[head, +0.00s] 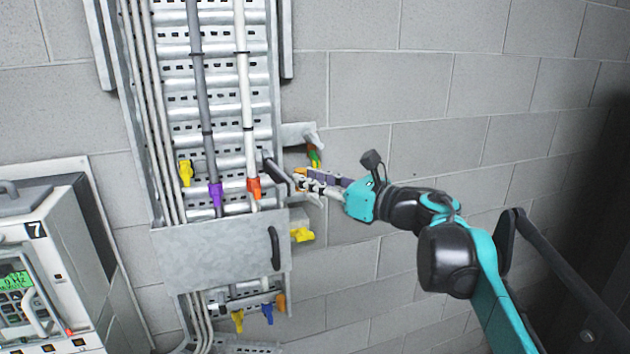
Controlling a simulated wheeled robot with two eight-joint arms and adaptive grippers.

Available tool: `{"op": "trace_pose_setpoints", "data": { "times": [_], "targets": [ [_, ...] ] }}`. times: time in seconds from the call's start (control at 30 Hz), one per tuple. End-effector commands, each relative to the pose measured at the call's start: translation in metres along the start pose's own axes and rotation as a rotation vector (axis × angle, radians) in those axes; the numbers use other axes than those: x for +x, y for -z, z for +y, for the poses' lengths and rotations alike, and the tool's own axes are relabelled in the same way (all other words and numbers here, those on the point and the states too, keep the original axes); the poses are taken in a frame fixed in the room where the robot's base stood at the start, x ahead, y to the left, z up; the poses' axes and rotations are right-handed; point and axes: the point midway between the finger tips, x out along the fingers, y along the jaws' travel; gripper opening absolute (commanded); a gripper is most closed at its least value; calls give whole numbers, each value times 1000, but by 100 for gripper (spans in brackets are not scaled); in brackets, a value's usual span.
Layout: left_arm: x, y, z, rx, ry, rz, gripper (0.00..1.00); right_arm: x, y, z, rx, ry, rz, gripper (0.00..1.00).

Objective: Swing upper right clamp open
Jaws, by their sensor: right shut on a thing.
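My right gripper (304,182) reaches in from the right and is shut at the right edge of the metal cable tray. It is on the upper right clamp (277,172), a black bar that slants beside the tray's right rail. The fingertips hide where the bar ends, so the exact hold is hard to see. A second black handle (274,248) sits lower, on the plain metal cover plate (205,257). My left gripper is not in view.
A grey cable (203,90) and a white cable (243,90) run down the tray, with a purple tag (215,194) and an orange tag (254,188). Yellow tags (302,235) hang nearby. A bracket (299,133) juts out above my gripper. A cabinet numbered 7 (35,265) stands left.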

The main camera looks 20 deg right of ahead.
Motion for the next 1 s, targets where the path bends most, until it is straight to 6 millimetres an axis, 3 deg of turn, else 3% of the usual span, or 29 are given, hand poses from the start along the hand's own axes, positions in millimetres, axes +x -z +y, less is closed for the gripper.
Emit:
{"op": "trace_pose_setpoints", "data": {
  "times": [0.17, 0.2, 0.27, 1.0],
  "targets": [
    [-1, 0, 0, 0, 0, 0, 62, 2, -6, -2, 5, 5, -11, 0],
    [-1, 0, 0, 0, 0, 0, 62, 2, -6, -2, 5, 5, -11, 30],
    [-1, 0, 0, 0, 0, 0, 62, 2, -6, -2, 5, 4, -10, 43],
    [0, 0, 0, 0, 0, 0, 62, 1, -1, -1, 1, 4, -4, 43]
  ]
}}
